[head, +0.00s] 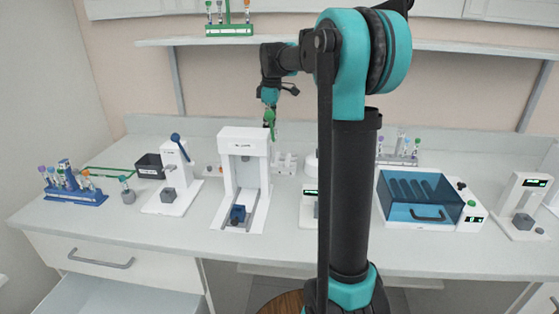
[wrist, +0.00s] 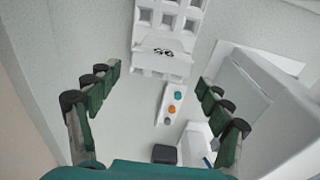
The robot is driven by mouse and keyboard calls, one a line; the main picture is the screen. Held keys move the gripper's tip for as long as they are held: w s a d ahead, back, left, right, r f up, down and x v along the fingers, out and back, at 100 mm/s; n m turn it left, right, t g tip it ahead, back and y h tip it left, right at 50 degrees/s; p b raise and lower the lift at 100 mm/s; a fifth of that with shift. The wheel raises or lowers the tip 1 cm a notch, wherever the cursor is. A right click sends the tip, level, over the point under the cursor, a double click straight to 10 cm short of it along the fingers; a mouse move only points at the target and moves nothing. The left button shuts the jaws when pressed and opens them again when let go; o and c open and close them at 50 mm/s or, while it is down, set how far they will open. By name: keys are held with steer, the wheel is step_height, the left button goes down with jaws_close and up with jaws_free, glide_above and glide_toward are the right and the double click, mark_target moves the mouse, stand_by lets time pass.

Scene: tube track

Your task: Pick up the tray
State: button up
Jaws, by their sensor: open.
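A white tray (wrist: 166,45) with square pockets and a dark "96" mark lies on the counter at the top of the wrist view, cut off by the frame edge. In the head view, a small white slotted piece (head: 284,163) behind the tall white device looks like the same tray. My gripper (wrist: 158,77) is open and empty. Its dark green fingers are spread wide on both sides, with the tray's near edge beyond them and apart from them. In the head view my gripper (head: 269,118) hangs down above the tall white device, near the back wall.
A tall white device (head: 245,175) stands beside the tray. A small panel with coloured buttons (wrist: 172,104) lies close to the tray. A blue tube rack (head: 75,190), a black bin (head: 150,166) and a blue-lidded box (head: 418,197) stand on the counter. A shelf (head: 270,40) runs above.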

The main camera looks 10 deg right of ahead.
mark_target(274, 146)
steer(key=shift+s+d+f+g+h, duration=0.1)
steer(key=shift+d+g+h, duration=0.05)
steer(key=shift+d, duration=0.25)
steer(key=shift+d+f+g+h, duration=0.1)
steer(key=shift+d+g+h, duration=0.05)
steer(key=shift+d, duration=0.25)
steer(key=shift+a+f, duration=0.1)
steer(key=shift+f, duration=3.5)
steer(key=shift+c, duration=0.3)
steer(key=c, duration=1.2)
steer(key=shift+c, duration=0.3)
steer(key=shift+r, duration=0.15)
